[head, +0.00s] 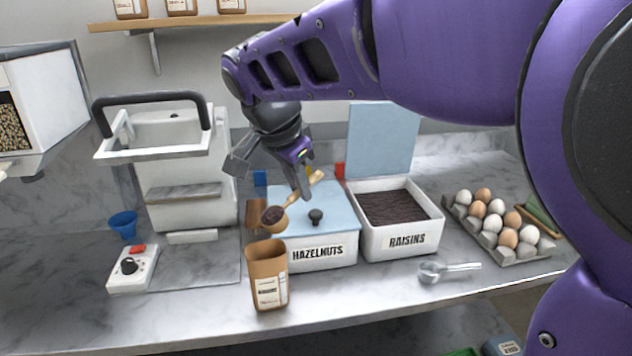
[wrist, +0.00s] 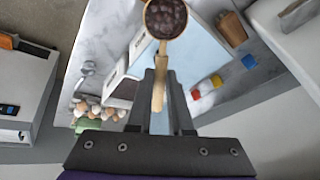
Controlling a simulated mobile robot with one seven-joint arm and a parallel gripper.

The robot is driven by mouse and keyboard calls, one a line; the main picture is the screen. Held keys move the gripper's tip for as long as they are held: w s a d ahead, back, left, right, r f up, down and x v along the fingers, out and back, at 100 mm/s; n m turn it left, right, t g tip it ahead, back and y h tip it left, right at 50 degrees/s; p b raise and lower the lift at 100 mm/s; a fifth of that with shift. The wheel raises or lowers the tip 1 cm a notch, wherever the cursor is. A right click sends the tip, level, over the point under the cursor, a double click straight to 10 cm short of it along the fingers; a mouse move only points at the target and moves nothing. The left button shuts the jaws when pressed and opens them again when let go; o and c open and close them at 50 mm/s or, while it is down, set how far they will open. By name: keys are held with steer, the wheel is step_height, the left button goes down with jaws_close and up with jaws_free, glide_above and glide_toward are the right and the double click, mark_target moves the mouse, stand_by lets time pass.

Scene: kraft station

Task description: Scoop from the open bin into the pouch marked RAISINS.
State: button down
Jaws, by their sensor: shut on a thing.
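My gripper (head: 303,182) is shut on the handle of a wooden scoop (head: 273,215), above the lidded HAZELNUTS bin. In the wrist view the scoop's bowl (wrist: 165,18) is filled with dark raisins, and its handle runs between the fingers (wrist: 161,75). The open bin marked RAISINS (head: 407,240) stands to the right, full of dark raisins, its blue lid (head: 382,140) raised behind. A brown open-topped pouch (head: 266,265) stands at the front, left of the HAZELNUTS bin, just below the scoop bowl. Its label is too small to read.
The HAZELNUTS bin (head: 318,253) has a blue lid with a black knob. Another brown pouch (head: 254,214) stands behind the front one. A sealing machine (head: 185,215), blue cup (head: 123,225) and switch box (head: 132,272) are left.

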mark_target(275, 214)
steer(key=s+a+t+h+b, duration=0.1)
steer(key=t+h+b, duration=0.1)
steer(key=b, duration=0.1)
steer(key=shift+s+a+b, duration=0.1)
steer(key=shift+a+b, duration=0.05)
steer(key=shift+b, duration=0.2)
steer(key=shift+s+a+r+t+h, duration=0.25)
steer(key=shift+t+h, duration=0.05)
steer(key=shift+t, duration=0.2)
steer(key=s+a+t+h, duration=0.1)
steer(key=a+n+t+h, duration=0.1)
steer(key=t, duration=0.1)
steer(key=shift+s+r+h, duration=0.2)
steer(key=shift+s+h, duration=0.2)
steer(key=shift+s+a+r+t+h, duration=0.2)
steer(key=shift+s+a+t+h, duration=0.6)
steer(key=shift+t+h, duration=0.3)
step_height(275, 214, up, 5)
steer(key=shift+p, duration=0.55)
